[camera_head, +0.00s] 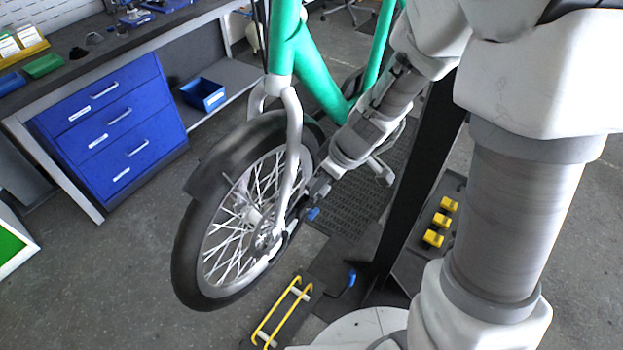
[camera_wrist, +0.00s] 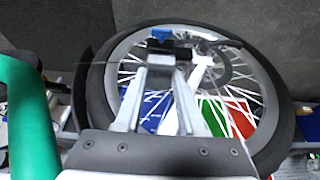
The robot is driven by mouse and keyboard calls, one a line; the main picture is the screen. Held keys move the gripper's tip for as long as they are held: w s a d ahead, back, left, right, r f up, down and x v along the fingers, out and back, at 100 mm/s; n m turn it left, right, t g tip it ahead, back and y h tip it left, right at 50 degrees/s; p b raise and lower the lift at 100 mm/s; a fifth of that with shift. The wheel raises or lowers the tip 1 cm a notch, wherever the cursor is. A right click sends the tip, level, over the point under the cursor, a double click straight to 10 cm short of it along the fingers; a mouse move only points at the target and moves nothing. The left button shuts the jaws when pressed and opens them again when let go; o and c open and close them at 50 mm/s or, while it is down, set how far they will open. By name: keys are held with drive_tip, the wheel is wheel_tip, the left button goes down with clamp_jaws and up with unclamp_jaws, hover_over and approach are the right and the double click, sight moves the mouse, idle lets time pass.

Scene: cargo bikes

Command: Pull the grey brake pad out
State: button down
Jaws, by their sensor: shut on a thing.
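The front wheel (camera_head: 240,222) of the green bike stands upright, with its silver fork (camera_head: 293,140) running down to the hub. My gripper (camera_head: 314,198) is beside the wheel, to the right of the hub. In the wrist view my gripper (camera_wrist: 162,62) has its fingertips closed on a small dark-grey piece, which I take for the brake pad (camera_wrist: 168,52). The fingertips hide much of it. A blue part (camera_wrist: 162,34) sits just beyond the fingertips and also shows below my gripper in the head view (camera_head: 313,213). Whether the pad is still seated is unclear.
The green frame (camera_head: 325,85) rises close to my arm. A dark stand post (camera_head: 415,185) is at the right, with yellow blocks (camera_head: 433,238) near its base. A yellow rack (camera_head: 283,312) lies on the floor. A workbench with blue drawers (camera_head: 115,130) is at the left.

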drive_tip(key=s+d+b, duration=0.3)
drive_tip(key=s+d, duration=0.1)
drive_tip(key=d, duration=0.1)
drive_tip(key=shift+s+d, duration=0.2)
drive_tip(key=shift+d, duration=0.15)
idle(0.4)
